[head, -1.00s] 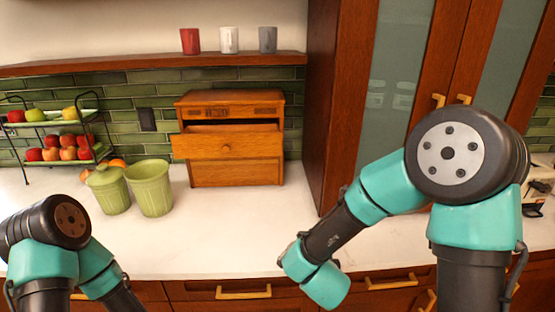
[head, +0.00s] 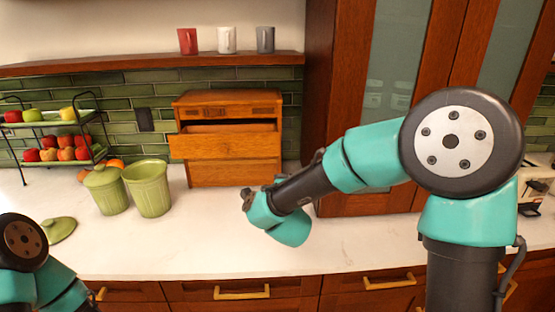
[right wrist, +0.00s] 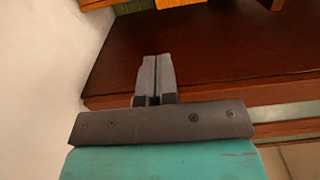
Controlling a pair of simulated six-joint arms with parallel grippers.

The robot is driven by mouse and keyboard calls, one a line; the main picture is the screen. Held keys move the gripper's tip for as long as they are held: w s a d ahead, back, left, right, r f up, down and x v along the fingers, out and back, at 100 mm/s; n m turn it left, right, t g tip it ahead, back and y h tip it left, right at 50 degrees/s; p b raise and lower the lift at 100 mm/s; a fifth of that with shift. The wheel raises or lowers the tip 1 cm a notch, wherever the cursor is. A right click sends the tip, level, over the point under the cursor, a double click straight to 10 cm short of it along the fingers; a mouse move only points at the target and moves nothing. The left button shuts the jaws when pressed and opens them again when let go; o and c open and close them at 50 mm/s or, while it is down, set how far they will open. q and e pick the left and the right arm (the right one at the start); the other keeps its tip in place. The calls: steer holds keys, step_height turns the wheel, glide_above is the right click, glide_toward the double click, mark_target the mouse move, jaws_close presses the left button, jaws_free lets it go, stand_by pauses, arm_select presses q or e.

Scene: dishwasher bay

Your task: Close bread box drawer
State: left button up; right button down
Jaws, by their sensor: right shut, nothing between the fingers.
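The wooden bread box (head: 229,103) stands on the counter against the green tile wall. Its upper drawer (head: 225,146) is pulled out, with a dark gap showing above the drawer front. My right arm reaches in from the right, its wrist in front of the box's lower right, apart from the drawer. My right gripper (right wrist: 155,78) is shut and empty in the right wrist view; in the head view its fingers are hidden. Orange wood, perhaps the bread box, shows at the top edge of the right wrist view. My left arm is at the lower left, its gripper out of view.
Two green canisters (head: 148,188) stand left of the bread box, and a green lid (head: 60,229) lies nearby. A fruit rack (head: 55,122) is at far left. A tall wooden cabinet (head: 318,100) stands right. The counter (head: 180,240) in front is clear.

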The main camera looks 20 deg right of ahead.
steer(key=x, duration=1.3)
steer(key=shift+w, duration=0.4)
steer(key=shift+w+d, duration=0.1)
steer(key=shift+d, duration=0.15)
